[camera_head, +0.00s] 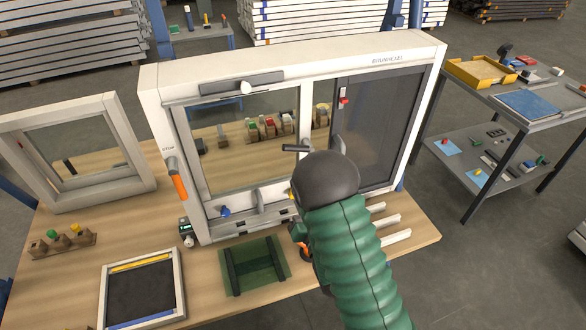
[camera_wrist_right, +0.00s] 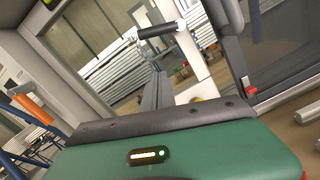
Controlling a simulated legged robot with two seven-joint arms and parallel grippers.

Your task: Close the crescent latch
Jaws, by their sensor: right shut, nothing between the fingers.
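The crescent latch (camera_head: 295,148) has a dark cylindrical lever and sits on the white middle stile of the window frame. In the right wrist view the latch lever (camera_wrist_right: 158,31) lies roughly level, pointing left from its silver mount on the stile. My right gripper (camera_wrist_right: 156,88) is shut and empty, its dark fingers just below the lever, with a gap between them in the picture. In the head view my dark wrist and green forearm hide most of the right gripper. My left gripper is not in view.
The white window unit (camera_head: 430,55) stands on a wooden table (camera_head: 60,260). A dark screen panel (camera_head: 375,130) with a red tab (camera_head: 343,100) is right of the stile. An orange handle (camera_head: 179,187) is at the left jamb.

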